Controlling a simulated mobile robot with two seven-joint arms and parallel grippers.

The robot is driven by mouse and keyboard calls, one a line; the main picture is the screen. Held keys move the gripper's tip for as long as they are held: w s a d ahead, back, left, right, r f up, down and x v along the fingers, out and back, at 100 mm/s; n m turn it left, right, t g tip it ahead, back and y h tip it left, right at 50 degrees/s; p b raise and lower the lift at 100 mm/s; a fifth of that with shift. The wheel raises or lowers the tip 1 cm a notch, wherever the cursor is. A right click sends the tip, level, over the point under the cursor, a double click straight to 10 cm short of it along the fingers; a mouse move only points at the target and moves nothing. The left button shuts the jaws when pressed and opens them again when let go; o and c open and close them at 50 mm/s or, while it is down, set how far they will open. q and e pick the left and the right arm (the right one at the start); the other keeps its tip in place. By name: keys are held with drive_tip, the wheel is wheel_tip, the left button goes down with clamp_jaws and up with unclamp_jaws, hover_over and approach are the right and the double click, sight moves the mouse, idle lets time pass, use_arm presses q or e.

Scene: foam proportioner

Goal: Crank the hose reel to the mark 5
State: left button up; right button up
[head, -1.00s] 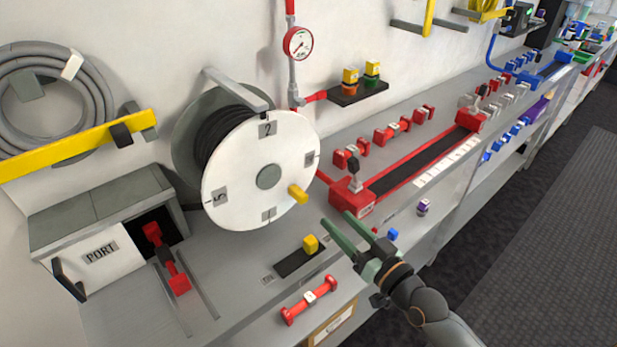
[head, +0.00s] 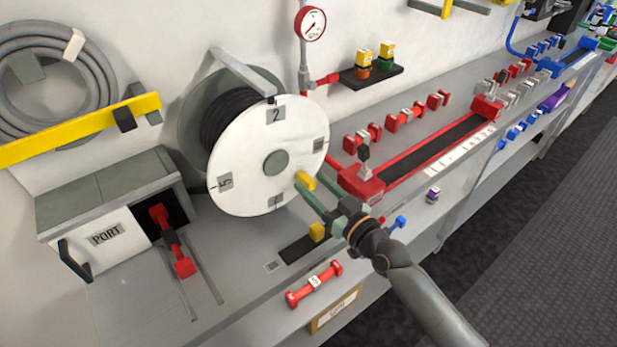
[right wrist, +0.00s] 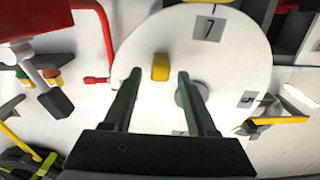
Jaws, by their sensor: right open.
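The hose reel's white disc (head: 240,165) faces me in the head view, with dark hose wound behind it. Mark 2 (head: 276,113) is at the top by the end of the grey bracket (head: 245,72). The yellow crank knob (head: 306,180) is at the disc's lower right. My right gripper (head: 312,189) is open at the knob. In the right wrist view the knob (right wrist: 160,67) sits between the green fingertips, with gaps on both sides.
A red rail unit (head: 362,183) stands to the right.

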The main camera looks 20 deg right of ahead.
drive_tip(key=shift+x, duration=1.25)
drive_tip(key=shift+c, duration=0.2)
clamp_jaws()
idle(0.4)
